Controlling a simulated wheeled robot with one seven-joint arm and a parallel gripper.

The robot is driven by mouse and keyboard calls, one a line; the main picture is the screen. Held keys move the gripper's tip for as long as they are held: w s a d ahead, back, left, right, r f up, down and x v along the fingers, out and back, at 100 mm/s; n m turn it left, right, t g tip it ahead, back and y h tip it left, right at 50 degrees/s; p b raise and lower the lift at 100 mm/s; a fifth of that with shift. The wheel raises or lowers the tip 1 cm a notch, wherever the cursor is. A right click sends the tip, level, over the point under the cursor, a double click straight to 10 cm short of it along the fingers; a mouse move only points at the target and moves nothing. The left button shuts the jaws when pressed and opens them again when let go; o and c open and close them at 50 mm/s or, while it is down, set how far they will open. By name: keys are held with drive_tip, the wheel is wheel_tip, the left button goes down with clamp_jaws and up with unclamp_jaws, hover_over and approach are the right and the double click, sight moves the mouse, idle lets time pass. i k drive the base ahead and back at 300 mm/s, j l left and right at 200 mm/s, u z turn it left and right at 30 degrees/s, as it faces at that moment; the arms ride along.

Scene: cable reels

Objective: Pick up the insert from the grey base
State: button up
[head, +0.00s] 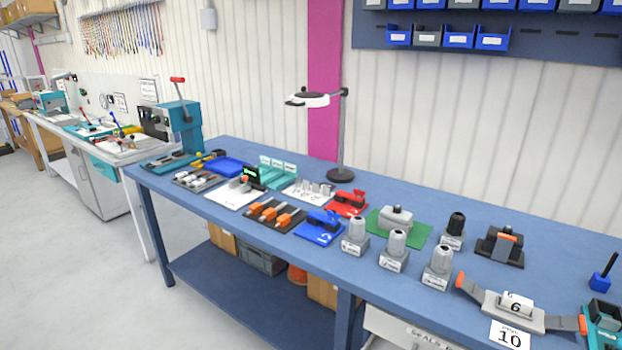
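Three have pale grey pieces: the left one (356,229), the middle one (397,242) and the right one (441,259). Behind them, another grey base (452,243) holds a dark piece (456,222). At the front right, a long grey holder (520,317) with orange ends carries a white piece marked 6 (516,304). I cannot tell which of these is the named insert. My gripper is not in view.
The blue bench (560,250) also carries a green mat (412,238) with a grey part, a blue fixture (319,232), a red fixture (346,204) and a black clamp (500,247). A lamp (341,140) stands at the back. A card marked 10 (509,336) is at the front edge.

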sight(515, 302)
drive_tip(key=l+z, duration=0.15)
drive_tip(key=z, duration=1.05)
drive_tip(key=i+l+u, duration=0.15)
drive_tip(key=l+u, duration=0.15)
drive_tip(key=u, duration=0.15)
drive_tip(key=l+u, duration=0.35)
drive_tip(key=u, duration=0.15)
drive_tip(key=l+u, duration=0.8)
drive_tip(key=u, duration=0.15)
drive_tip(key=k+l+u, duration=0.1)
drive_tip(key=l+u, duration=0.2)
drive_tip(key=u, duration=0.15)
drive_tip(key=k+l+u, duration=0.15)
drive_tip(key=l+u, duration=0.15)
drive_tip(key=u, duration=0.2)
